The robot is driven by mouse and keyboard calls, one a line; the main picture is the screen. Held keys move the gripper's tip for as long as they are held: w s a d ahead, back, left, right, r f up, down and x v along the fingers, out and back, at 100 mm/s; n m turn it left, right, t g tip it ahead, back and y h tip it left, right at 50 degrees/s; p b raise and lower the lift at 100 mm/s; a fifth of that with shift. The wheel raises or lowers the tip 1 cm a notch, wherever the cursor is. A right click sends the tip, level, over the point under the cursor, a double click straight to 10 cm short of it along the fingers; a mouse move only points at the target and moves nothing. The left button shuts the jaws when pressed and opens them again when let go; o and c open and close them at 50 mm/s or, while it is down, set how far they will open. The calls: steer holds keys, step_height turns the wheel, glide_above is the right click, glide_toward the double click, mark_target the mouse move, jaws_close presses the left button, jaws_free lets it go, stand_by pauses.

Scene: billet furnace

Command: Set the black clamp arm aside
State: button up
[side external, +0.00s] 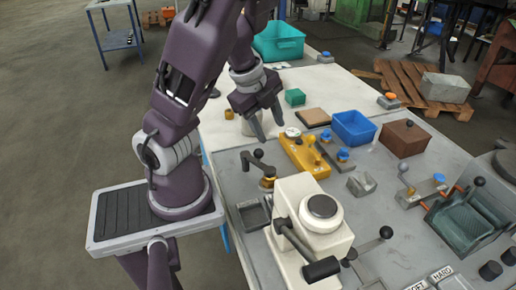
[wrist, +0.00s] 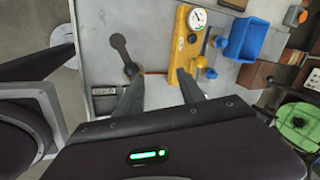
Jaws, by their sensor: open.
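A black clamp arm (side external: 262,168) with a round knob at one end stands near the left edge of the grey worktop, by a small orange-and-brass base. In the wrist view a black bar with a round end, which looks like the same arm (wrist: 124,52), lies just ahead of my left finger. My gripper (side external: 268,124) is open and empty above the table, beyond the clamp arm and beside the yellow gauge block. Both fingertips (wrist: 160,75) show in the wrist view, with nothing between them but worktop and a thin reddish line. Contact with the arm cannot be told.
The yellow block with a gauge (side external: 302,155) sits right of the clamp arm. A cream machine (side external: 310,240) with a black-headed lever stands in front. A blue bin (side external: 353,128), brown block (side external: 403,138) and green fixture (side external: 470,218) lie further right. A pale table area (side external: 225,140) has some free room.

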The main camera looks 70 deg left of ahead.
mark_target(259, 150)
steer(key=shift+m+g, duration=0.5)
steer(key=shift+g, duration=0.4)
steer(key=s, duration=0.1)
steer(key=s+f, duration=0.1)
steer(key=s+d, duration=0.1)
steer(key=shift+s+f, duration=0.15)
steer(key=shift+s, duration=0.25)
steer(key=shift+a+f, duration=0.2)
steer(key=shift+f, duration=0.15)
steer(key=shift+w+f, duration=0.25)
steer(key=shift+f, duration=0.75)
steer(key=shift+w+f, duration=0.2)
steer(key=shift+f, duration=0.8)
jaws_close()
